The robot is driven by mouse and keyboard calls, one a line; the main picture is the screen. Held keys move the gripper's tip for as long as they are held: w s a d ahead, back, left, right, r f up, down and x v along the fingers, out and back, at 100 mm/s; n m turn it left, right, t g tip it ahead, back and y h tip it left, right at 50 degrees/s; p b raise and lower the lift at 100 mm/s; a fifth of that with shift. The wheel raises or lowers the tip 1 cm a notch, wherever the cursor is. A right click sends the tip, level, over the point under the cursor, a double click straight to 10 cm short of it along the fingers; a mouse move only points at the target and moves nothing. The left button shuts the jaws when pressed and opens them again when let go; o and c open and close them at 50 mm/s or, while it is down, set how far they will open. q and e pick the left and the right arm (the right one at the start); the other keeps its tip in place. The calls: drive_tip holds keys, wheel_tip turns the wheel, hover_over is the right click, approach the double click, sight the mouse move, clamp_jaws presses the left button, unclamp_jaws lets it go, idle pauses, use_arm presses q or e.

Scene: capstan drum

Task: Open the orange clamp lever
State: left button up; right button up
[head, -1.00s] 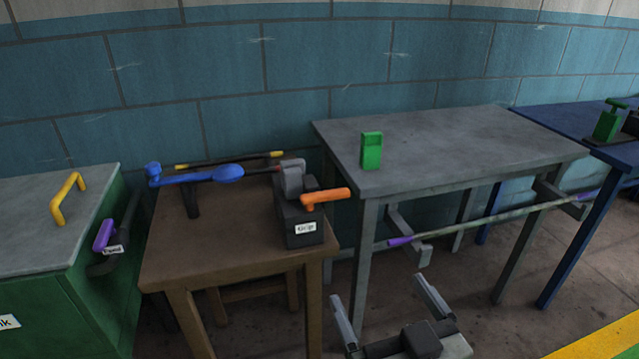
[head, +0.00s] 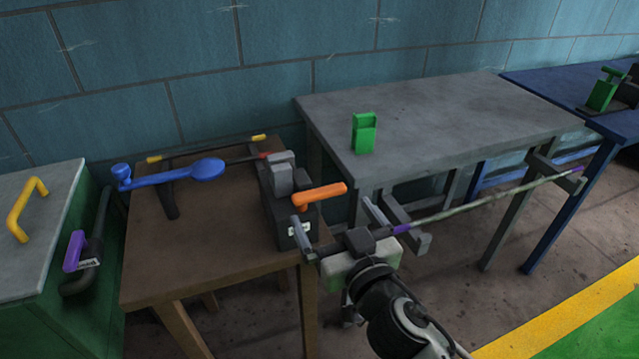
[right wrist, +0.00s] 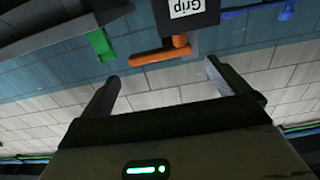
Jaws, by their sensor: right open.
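The orange clamp lever (head: 320,195) sticks out to the right from the top of a dark clamp block (head: 287,228) on the brown wooden table. In the right wrist view the lever (right wrist: 158,54) lies ahead, between the lines of the fingers, beside the block's white label (right wrist: 186,8). My right gripper (head: 334,213) is open and empty, just in front of and below the lever; I see no contact. Its two fingers show in the right wrist view (right wrist: 160,85), spread wide. My left gripper is in neither view.
A green cabinet (head: 40,250) stands left.

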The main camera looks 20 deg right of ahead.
sight(322, 196)
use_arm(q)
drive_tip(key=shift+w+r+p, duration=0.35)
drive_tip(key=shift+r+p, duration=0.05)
use_arm(e)
drive_tip(key=w, duration=0.7)
drive_tip(key=shift+w, duration=0.2)
